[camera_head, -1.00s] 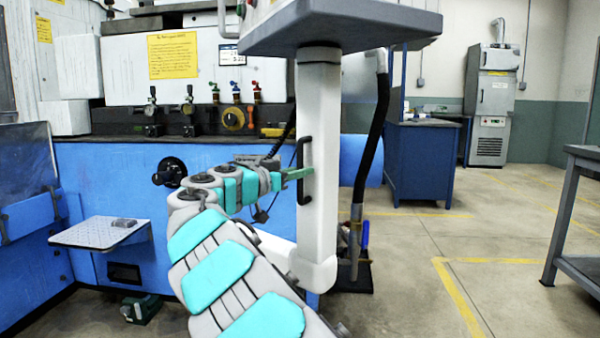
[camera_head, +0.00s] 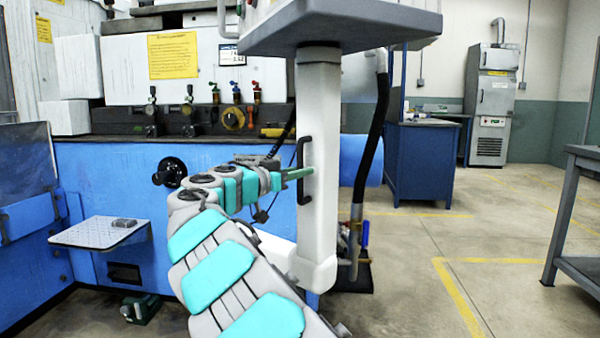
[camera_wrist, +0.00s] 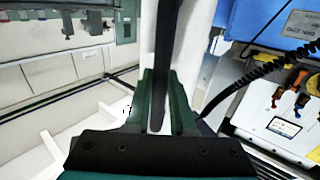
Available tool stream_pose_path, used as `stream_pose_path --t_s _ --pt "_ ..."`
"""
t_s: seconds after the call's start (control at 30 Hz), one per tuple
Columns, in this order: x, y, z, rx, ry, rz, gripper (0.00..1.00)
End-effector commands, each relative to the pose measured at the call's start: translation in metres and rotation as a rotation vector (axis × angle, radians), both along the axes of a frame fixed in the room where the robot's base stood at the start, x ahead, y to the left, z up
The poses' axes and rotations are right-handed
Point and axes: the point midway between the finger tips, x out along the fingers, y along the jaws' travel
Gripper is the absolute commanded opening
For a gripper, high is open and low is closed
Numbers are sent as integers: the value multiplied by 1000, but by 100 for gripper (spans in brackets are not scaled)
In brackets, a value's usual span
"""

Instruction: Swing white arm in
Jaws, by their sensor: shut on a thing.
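The white arm (camera_head: 319,215) is an upright white post that hangs under a grey panel (camera_head: 341,27) in the head view. A black bar handle (camera_head: 305,158) is fixed along its left side. My gripper (camera_head: 311,172) reaches the handle from the left and is shut on it. In the wrist view the green fingers of my gripper (camera_wrist: 160,110) close around the black handle (camera_wrist: 166,50), with the white arm (camera_wrist: 195,45) right behind it. The exact finger contact is partly hidden.
The blue machine (camera_head: 110,175) stands behind and left, with valves and a yellow notice (camera_head: 172,55). A small shelf (camera_head: 85,236) sticks out at left. A black hose (camera_head: 370,135) hangs right of the arm. A blue cabinet (camera_head: 421,165) stands behind; floor (camera_head: 430,270) at right is clear.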

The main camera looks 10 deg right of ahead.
Motion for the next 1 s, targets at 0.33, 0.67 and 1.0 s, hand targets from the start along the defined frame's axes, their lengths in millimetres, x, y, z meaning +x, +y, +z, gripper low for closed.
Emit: stream_pose_path --t_s 0.33,0.67,1.0 --pt "1 -2 -1 0 0 4 0" --pt "45 -62 -8 6 2 128 0" --pt "113 -127 -6 11 10 303 0"
